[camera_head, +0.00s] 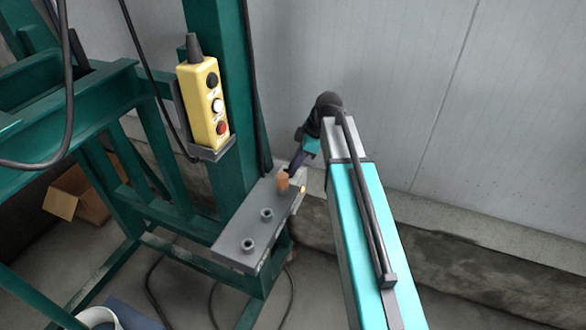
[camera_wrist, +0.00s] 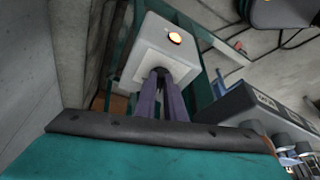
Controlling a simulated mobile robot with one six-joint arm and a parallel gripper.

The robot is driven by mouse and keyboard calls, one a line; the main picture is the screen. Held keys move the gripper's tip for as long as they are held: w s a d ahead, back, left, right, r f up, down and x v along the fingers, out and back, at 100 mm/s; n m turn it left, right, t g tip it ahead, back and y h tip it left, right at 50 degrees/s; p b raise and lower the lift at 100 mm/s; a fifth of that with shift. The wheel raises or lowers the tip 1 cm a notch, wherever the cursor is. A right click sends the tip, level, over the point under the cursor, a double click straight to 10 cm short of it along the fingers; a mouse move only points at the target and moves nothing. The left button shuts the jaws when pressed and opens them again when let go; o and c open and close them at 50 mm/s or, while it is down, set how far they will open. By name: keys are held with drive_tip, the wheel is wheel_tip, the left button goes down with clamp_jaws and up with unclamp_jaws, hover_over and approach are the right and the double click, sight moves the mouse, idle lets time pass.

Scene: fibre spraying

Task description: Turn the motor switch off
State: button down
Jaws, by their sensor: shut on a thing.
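In the head view, my gripper (camera_head: 292,166) reaches down at the far end of a grey panel (camera_head: 236,231), beside a small orange-brown piece (camera_head: 283,181).
A yellow push-button pendant (camera_head: 207,87) hangs on the green steel frame (camera_head: 213,30), up and left of my gripper. A pale wall (camera_head: 400,80) stands behind my arm. Cables hang along the frame. A cardboard box (camera_head: 66,201) lies on the floor at the left.

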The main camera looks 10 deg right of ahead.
drive_tip(key=shift+w+d+n+g+b, duration=0.1)
drive_tip(key=shift+w+n+g+b, duration=0.15)
drive_tip(key=shift+n, duration=0.5)
drive_tip(key=shift+w+d+n+g+b, duration=0.15)
drive_tip(key=shift+n+g, duration=0.1)
drive_tip(key=shift+n, duration=0.5)
drive_tip(key=shift+r, duration=0.1)
drive_tip(key=c, duration=1.8)
unclamp_jaws()
drive_tip(key=shift+c, duration=0.2)
drive_tip(key=shift+a, duration=0.1)
drive_tip(key=shift+s, duration=0.1)
drive_tip(key=b+v, duration=0.2)
drive_tip(key=v, duration=1.1)
drive_tip(key=shift+d+r+b, duration=0.2)
drive_tip(key=shift+r+b, duration=0.1)
